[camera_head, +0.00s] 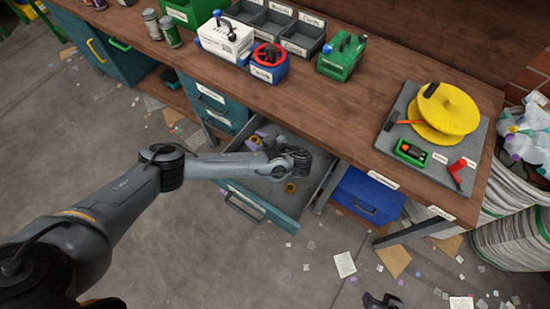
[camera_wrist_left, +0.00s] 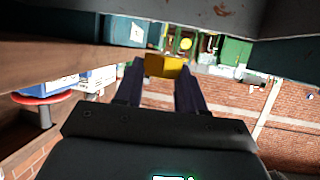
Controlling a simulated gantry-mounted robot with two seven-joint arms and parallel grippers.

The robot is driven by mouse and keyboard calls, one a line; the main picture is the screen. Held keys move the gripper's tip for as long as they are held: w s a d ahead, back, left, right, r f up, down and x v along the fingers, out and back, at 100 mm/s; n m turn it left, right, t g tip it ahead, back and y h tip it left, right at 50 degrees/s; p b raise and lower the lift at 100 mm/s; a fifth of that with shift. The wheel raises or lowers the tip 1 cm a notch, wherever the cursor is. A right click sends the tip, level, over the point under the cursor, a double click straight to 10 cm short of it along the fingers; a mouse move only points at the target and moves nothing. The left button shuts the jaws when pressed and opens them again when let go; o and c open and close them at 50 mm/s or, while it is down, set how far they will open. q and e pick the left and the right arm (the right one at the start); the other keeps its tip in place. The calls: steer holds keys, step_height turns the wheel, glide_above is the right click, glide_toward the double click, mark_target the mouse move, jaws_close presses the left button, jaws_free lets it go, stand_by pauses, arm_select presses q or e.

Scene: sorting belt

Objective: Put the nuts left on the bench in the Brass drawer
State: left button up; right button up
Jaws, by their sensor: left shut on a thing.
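My left gripper (camera_head: 298,160) is over the open drawer (camera_head: 258,208) below the bench front. In the left wrist view, its dark fingers (camera_wrist_left: 161,78) are shut on a brass-yellow nut (camera_wrist_left: 163,66) at their tips. In the head view this held nut is hidden by the gripper. Another brass-coloured nut (camera_head: 290,187) lies on the drawer floor, in front of the gripper. Small yellow and purple pieces (camera_head: 257,138) lie at the drawer's back left. The drawer's label cannot be read. A dark part at the bottom edge looks like my right gripper (camera_head: 380,301), mostly cut off.
The wooden bench top (camera_head: 290,105) has a clear middle. A grey board with yellow discs (camera_head: 445,110) stands at right. Grey bins (camera_head: 303,38), a white box (camera_head: 225,40) and a green box (camera_head: 341,57) stand at the back. A blue drawer (camera_head: 366,195) is right of the open one.

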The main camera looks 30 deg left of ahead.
arm_select(q)
steer(key=shift+a+f+b, duration=0.15)
steer(key=shift+f+b, duration=0.25)
steer(key=shift+f, duration=0.15)
step_height(320, 180, down, 8)
steer(key=b, duration=0.5)
steer(key=shift+f, duration=0.3)
steer(key=shift+f+b, duration=0.2)
steer(key=shift+b, duration=0.1)
steer(key=shift+f, duration=0.4)
